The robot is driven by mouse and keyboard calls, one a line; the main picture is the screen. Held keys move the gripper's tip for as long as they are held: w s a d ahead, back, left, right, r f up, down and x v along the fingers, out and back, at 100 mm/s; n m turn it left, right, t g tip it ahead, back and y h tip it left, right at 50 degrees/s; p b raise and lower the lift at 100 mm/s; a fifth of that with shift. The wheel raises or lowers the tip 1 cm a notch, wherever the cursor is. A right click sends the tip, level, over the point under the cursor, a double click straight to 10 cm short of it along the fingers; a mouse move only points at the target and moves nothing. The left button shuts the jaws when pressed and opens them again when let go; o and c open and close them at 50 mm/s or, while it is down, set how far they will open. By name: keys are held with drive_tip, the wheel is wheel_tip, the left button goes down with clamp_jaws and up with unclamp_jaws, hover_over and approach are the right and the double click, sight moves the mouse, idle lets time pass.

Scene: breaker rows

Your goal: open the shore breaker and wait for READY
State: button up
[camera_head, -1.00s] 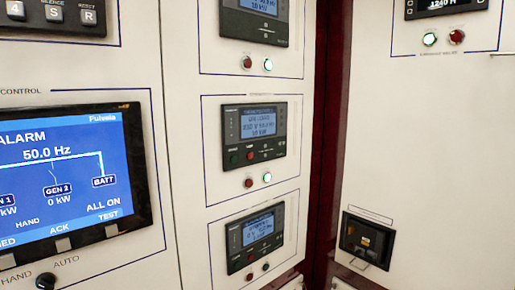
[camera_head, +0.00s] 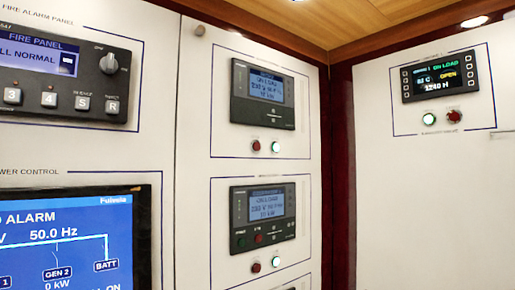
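No shore breaker can be made out by a label in the head view. The upper generator-type panel (camera_head: 264,95) reads ON LOAD, with a red and a white-green lamp below it. A second such panel (camera_head: 263,218) below it also reads ON LOAD and has a green and a red button. The power control screen (camera_head: 75,245) at lower left shows 50.0 Hz, GEN 2 at 0 kW and BATT; its lower part is cut off. No READY text is legible. My gripper is not in view.
A fire alarm panel (camera_head: 68,75) with a knob is at upper left. A small display (camera_head: 440,75) on the right wall reads ON LOAD and OPEN, with a white-green and a red lamp below. A dark red corner strip (camera_head: 341,180) divides the walls. Wooden ceiling trim (camera_head: 330,25) is above.

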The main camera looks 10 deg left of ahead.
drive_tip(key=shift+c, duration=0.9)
